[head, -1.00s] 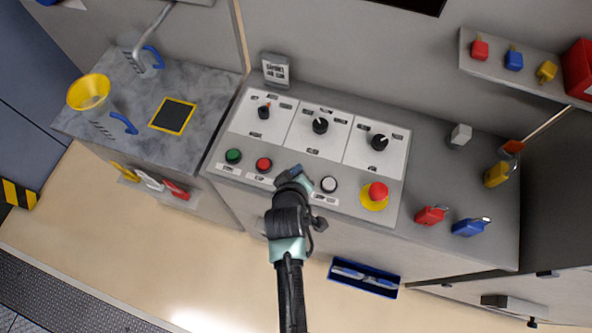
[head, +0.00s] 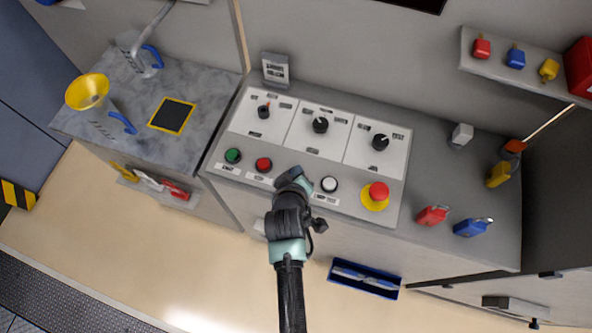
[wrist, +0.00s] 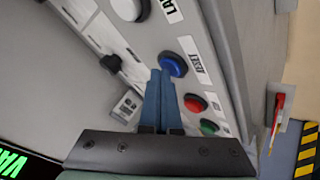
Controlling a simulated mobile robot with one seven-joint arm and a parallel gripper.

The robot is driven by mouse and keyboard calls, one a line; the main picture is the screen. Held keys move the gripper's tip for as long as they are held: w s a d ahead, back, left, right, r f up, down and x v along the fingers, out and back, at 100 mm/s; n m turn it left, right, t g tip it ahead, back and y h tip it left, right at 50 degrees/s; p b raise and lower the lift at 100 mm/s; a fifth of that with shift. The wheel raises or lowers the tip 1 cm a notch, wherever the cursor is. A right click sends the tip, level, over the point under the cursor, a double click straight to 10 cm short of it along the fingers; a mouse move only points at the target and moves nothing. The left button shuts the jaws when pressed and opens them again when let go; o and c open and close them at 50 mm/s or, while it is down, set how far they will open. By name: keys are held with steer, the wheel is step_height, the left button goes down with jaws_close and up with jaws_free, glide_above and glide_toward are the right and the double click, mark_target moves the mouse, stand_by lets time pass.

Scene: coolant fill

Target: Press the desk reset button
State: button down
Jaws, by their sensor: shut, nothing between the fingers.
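The blue reset button (wrist: 173,64) shows in the wrist view, with a white label (wrist: 195,60) beside it that appears to read RESET. My gripper (wrist: 160,73) is shut and empty. Its blue fingertips are at the near edge of the button and overlap it in the picture; I cannot tell whether they touch it. In the head view my gripper and wrist are over the front row of the desk panel (head: 225,172), between the red and white buttons, and hide the blue button.
A green button (head: 233,156), a red button (head: 263,164), a white button (head: 329,184) and a red emergency knob (head: 379,191) share the row. Three dials sit behind. Red (head: 433,215) and blue (head: 472,228) padlocks lie at the right.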

stand_by(0.3)
steer(key=shift+r+p, duration=0.9)
steer(key=shift+p, duration=0.05)
steer(key=shift+r, duration=0.1)
step_height(320, 180, up, 5)
steer(key=p, duration=0.5)
stand_by(0.4)
